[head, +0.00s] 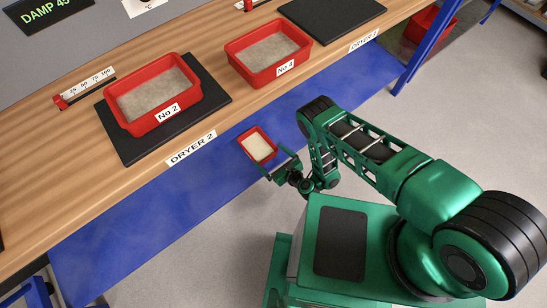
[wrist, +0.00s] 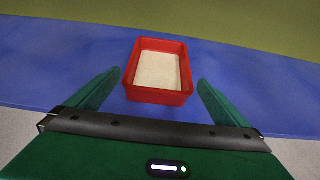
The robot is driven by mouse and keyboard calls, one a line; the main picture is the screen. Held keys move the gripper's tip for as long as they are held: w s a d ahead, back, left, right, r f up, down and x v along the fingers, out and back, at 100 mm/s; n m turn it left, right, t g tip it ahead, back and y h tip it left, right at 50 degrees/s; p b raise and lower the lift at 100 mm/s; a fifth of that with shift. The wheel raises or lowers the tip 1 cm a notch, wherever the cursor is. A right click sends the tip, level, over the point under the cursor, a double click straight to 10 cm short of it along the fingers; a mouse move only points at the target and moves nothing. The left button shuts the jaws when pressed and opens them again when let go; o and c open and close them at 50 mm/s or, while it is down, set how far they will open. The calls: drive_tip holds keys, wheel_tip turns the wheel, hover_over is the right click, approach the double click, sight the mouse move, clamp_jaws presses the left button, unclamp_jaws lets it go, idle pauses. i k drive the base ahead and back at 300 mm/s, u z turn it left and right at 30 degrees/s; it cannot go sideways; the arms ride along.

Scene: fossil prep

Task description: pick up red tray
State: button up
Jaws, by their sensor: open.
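A small red tray (head: 246,151) with pale grainy material in it is on the blue surface below the bench's front edge. In the wrist view this tray (wrist: 158,97) is upright, straight ahead and centred between the fingers. My gripper (head: 273,161) is open and empty just short of the tray, on its near right side. In the wrist view a gap shows on both sides between the fingertips of my gripper (wrist: 160,78) and the tray's walls. I cannot tell whether the near wall is between the tips. Two larger red trays, No 2 (head: 136,129) and No 4 (head: 262,80), are on the bench.
The wooden bench (head: 60,221) runs along the left and back, with its edge above the blue surface (head: 120,252). Tray No 2 rests on a black plate (head: 216,99). Another black plate (head: 335,15) is empty. A blue post (head: 425,45) stands at the right. Grey floor is open to the right.

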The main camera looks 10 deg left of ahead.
sight(262, 56)
drive_tip(key=k, duration=1)
